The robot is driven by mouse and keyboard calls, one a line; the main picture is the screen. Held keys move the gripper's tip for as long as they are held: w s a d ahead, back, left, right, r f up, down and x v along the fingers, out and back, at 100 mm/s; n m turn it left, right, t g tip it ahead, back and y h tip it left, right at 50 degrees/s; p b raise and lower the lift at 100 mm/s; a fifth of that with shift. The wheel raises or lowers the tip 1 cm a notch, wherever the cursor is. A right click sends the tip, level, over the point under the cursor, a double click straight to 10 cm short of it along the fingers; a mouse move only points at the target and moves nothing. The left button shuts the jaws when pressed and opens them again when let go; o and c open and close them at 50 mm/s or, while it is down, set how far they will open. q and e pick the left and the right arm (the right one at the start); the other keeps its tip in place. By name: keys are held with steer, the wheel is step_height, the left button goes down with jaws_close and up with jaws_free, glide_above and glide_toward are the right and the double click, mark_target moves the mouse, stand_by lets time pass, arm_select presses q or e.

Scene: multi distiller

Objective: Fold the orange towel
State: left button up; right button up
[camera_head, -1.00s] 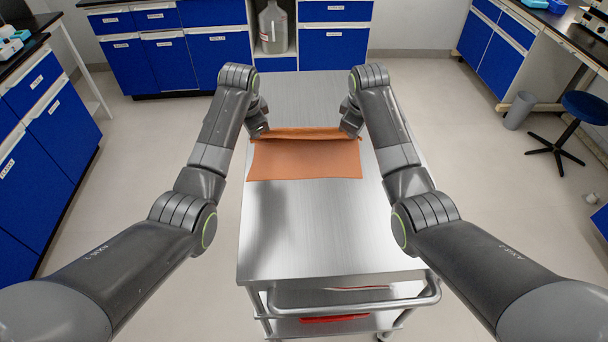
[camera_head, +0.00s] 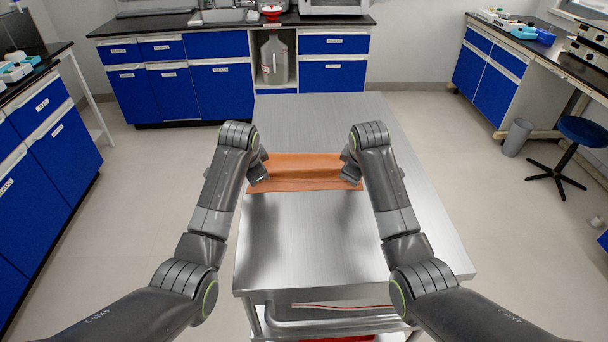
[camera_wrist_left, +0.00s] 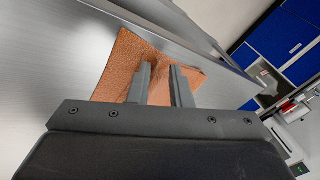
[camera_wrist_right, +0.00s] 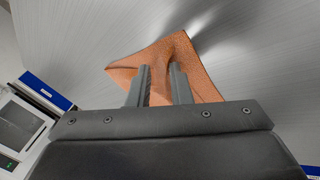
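The orange towel (camera_head: 300,172) lies across the steel cart top, with long creases running left to right and a doubled strip along its near edge. My left gripper (camera_head: 261,180) is at the towel's left end, and my right gripper (camera_head: 350,178) is at its right end. In the left wrist view the towel (camera_wrist_left: 120,62) rises between the two close fingers (camera_wrist_left: 160,75). In the right wrist view the towel (camera_wrist_right: 205,82) bunches into a ridge between the fingers (camera_wrist_right: 160,75). Both grippers appear shut on the cloth; the fingertips are partly hidden in it.
The steel cart top (camera_head: 320,245) is bare in front of the towel and behind it. Blue cabinets (camera_head: 222,90) stand beyond the cart, with a large jug (camera_head: 274,60) in a shelf gap. A stool (camera_head: 585,130) and a bin (camera_head: 517,137) stand at the right.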

arm_select(q)
steer(key=o, duration=0.4)
steer(key=shift+s, duration=0.15)
arm_select(e)
steer(key=o, duration=0.4)
steer(key=shift+s, duration=0.15)
arm_select(q)
steer(key=v, duration=0.3)
steer(key=shift+d+r, duration=0.1)
steer(key=shift+r, duration=0.35)
arm_select(e)
steer(key=v, duration=0.3)
steer(key=shift+a+r, duration=0.1)
steer(key=shift+r, duration=0.35)
arm_select(q)
steer(key=v, duration=0.4)
steer(key=s+v, duration=0.1)
steer(key=v, duration=0.2)
steer(key=shift+f, duration=0.25)
arm_select(e)
steer(key=s+v, duration=0.1)
steer(key=v, duration=0.6)
steer(key=shift+f, duration=0.25)
